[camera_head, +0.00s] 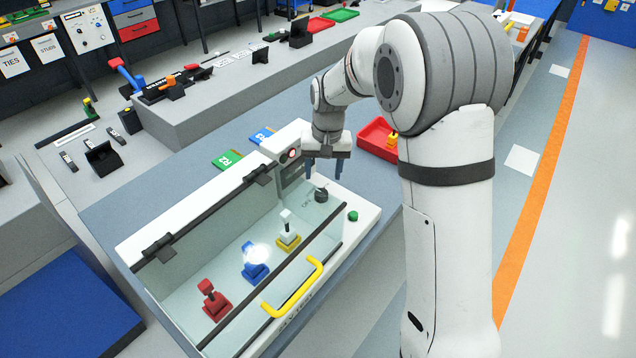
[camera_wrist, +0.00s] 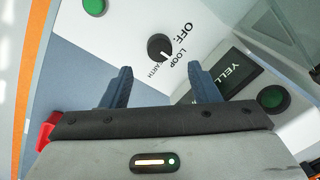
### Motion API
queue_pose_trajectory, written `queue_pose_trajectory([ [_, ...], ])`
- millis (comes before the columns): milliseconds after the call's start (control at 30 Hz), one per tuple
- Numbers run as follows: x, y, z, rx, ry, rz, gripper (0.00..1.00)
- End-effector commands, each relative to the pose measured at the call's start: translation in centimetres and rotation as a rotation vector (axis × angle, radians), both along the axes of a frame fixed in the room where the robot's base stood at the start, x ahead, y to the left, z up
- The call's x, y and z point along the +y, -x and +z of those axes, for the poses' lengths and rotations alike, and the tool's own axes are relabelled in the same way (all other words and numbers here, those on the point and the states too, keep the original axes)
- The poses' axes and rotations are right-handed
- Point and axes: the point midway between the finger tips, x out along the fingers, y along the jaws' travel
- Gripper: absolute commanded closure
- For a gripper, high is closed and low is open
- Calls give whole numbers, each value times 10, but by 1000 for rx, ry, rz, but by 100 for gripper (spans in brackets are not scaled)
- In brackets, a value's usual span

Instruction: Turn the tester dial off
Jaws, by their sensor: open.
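The tester dial (camera_head: 321,195) is a small black knob on the white right end of the clear-fronted case. In the wrist view the dial (camera_wrist: 159,47) has a white pointer mark and the labels OFF, LOOP and EARTH around it. The mark appears to point toward LOOP rather than OFF. My gripper (camera_head: 324,174) is open and points down above the dial, apart from it. In the wrist view the dial shows just beyond and between the open fingers of my gripper (camera_wrist: 160,72). Nothing is between the fingers.
A dark display (camera_wrist: 228,78) reading "YELL" stands beside the dial. A green button (camera_head: 353,216) is to its right. The clear case has a yellow handle (camera_head: 293,288) and holds red, blue and yellow pieces. A red tray (camera_head: 376,139) lies behind.

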Motion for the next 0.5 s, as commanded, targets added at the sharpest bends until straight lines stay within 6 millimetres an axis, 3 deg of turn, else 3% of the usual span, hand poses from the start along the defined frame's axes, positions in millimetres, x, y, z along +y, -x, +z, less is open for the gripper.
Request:
queue_pose_trajectory([
  [300, 2, 1, -49, 2, 1, -1, 45],
  [500, 2, 1, -65, 1, 0, -1, 45],
])
